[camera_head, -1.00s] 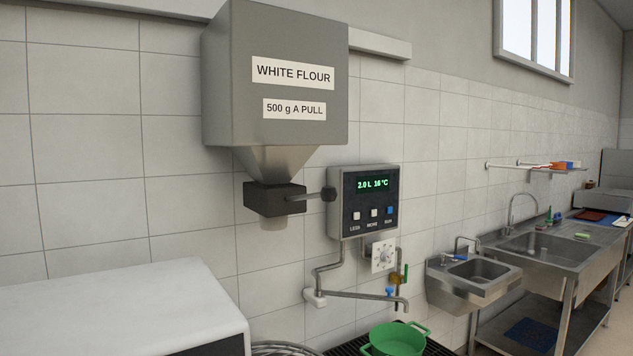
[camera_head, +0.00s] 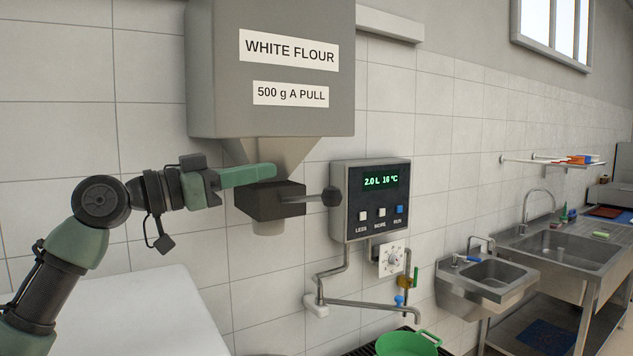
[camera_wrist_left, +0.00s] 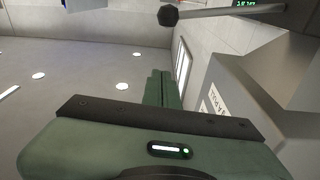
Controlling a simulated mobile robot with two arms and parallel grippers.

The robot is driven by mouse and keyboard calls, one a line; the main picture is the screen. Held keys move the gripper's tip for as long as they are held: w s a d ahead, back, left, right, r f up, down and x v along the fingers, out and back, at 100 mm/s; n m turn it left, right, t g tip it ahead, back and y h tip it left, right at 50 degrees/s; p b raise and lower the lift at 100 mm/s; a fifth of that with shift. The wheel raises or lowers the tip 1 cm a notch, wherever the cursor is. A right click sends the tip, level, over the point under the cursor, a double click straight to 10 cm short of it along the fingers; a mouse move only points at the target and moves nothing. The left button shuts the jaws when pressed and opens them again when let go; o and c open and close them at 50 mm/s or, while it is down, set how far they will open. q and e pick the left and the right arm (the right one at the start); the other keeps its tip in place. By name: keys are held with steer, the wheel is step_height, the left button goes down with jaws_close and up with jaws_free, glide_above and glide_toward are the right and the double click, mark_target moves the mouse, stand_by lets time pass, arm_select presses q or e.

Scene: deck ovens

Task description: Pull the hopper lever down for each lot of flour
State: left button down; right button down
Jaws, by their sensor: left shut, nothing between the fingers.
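The grey flour hopper (camera_head: 270,75) hangs on the tiled wall, labelled "WHITE FLOUR" and "500 g A PULL". Under its cone sits a dark valve block (camera_head: 268,203) with a spout. The lever (camera_head: 306,197) sticks out from the block to the right, roughly level, and ends in a dark knob (camera_head: 331,196). My left gripper (camera_head: 270,171) is shut and empty, in front of the cone and just above the block, left of the knob. In the left wrist view the knob (camera_wrist_left: 168,16) shows at the top, apart from the shut fingers (camera_wrist_left: 161,88). My right gripper is not in view.
A water meter (camera_head: 376,200) reading "2.0 L 16 °C" is right beside the knob. Below it are a pipe spout (camera_head: 375,306) and a green pot (camera_head: 405,345). A white-topped unit (camera_head: 150,310) stands lower left. Sinks (camera_head: 490,280) line the right wall.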

arm_select(q)
steer(key=p+x, duration=0.7)
steer(key=x, duration=0.4)
steer(key=f, duration=0.2)
steer(key=w+f+p, duration=0.1)
steer(key=f, duration=0.1)
steer(key=shift+d+f, duration=0.15)
steer(key=shift+d, duration=0.05)
